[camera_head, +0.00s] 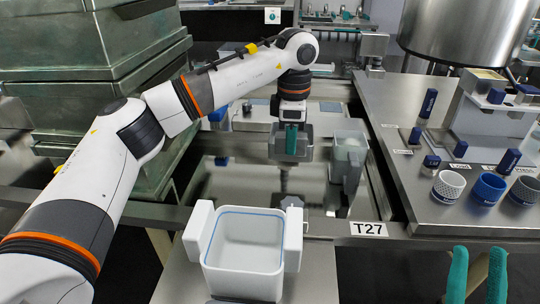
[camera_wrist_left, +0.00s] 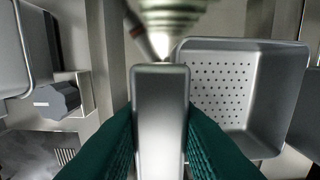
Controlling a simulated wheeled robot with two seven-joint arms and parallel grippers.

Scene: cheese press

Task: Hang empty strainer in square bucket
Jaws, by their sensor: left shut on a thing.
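The strainer is a grey metal square basket with a perforated bottom; in the left wrist view the strainer (camera_wrist_left: 222,88) looks empty. My left gripper (camera_head: 291,139) is shut on its grey handle (camera_wrist_left: 158,120), with a dark green finger on each side. In the head view the strainer (camera_head: 304,146) hangs over the sink area at the middle, mostly behind the fingers. The white square bucket (camera_head: 243,268) with a blue rim line and side lugs stands nearer, below and left of the strainer, apart from it. My right gripper (camera_head: 478,275) is at the bottom right, its green fingers apart and empty.
A translucent container (camera_head: 347,150) stands just right of the strainer. A steel counter (camera_head: 400,190) at right holds several cups, including a blue cup (camera_head: 488,188), and blue-handled items. Stacked green crates (camera_head: 95,45) stand at left.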

